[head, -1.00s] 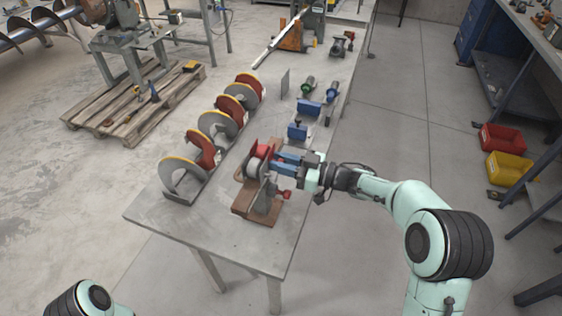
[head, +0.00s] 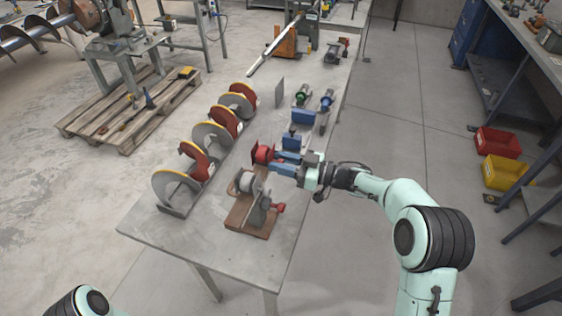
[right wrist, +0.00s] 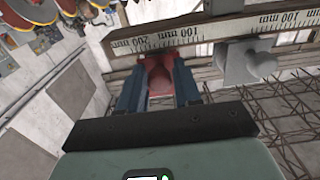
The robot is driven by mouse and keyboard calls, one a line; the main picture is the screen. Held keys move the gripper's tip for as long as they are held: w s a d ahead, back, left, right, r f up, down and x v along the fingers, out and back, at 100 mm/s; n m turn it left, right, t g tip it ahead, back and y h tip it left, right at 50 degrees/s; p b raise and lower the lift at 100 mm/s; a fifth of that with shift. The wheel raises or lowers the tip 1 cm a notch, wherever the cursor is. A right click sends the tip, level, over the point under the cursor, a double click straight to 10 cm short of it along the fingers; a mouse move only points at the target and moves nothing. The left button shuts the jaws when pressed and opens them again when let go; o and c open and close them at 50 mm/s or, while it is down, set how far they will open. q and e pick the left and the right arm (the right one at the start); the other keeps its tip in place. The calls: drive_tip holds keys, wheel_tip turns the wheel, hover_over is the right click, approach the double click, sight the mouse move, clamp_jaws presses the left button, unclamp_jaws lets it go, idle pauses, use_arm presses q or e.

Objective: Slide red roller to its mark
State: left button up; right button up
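The red roller (head: 262,153) is beyond the far end of a fixture with a wooden base (head: 250,228), near the table's middle. My right gripper (head: 273,162) reaches it from the right with blue fingers. In the right wrist view the fingers stand on both sides of a red part (right wrist: 158,78) and appear shut on it. A ruler bar (right wrist: 200,32) with millimetre numbers runs behind it. A grey roller (head: 246,181) sits on the fixture on the near side of the red one. I cannot make out the mark. My left gripper is out of view.
Blue blocks (head: 303,117) and small tools lie beyond the gripper. The near part of the table (head: 185,232) is bare.

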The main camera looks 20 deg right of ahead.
drive_tip(key=v, duration=1.3)
drive_tip(key=shift+s+d, duration=0.1)
